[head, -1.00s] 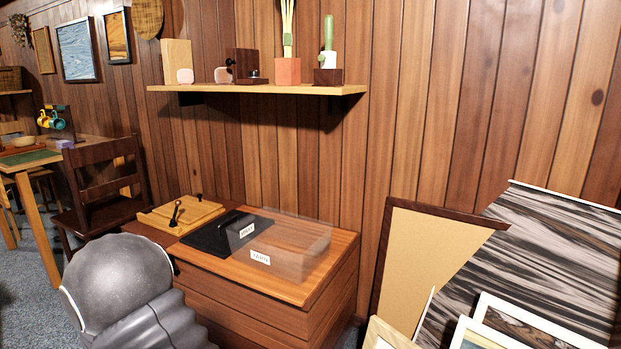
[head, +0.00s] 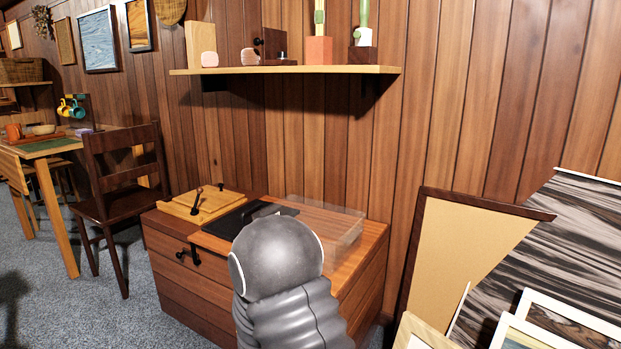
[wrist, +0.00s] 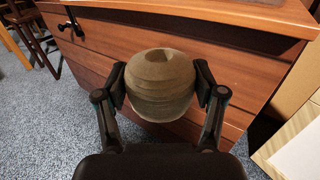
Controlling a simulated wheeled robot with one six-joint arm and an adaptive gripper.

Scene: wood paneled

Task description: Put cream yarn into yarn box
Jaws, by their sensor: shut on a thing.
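The cream yarn (wrist: 160,84) is a rounded ball, greyish tan in this light. My gripper (wrist: 161,84) is shut on it, one finger on each side, in front of the wooden cabinet's drawer fronts. In the head view my grey arm hides the gripper and the yarn. The clear yarn box (head: 340,228) stands on the cabinet top at the back right. Its walls are see-through, and its front label is hidden behind my arm. A black box or tray (head: 238,220) stands left of it, partly hidden.
The wooden cabinet (head: 190,285) has a black handle and a wooden board (head: 205,205) on top. A shelf (head: 290,70) with small objects hangs above. A dark chair (head: 115,185) stands left. A framed board (head: 470,255) and pictures lean right. Carpet (head: 100,320) is clear at front left.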

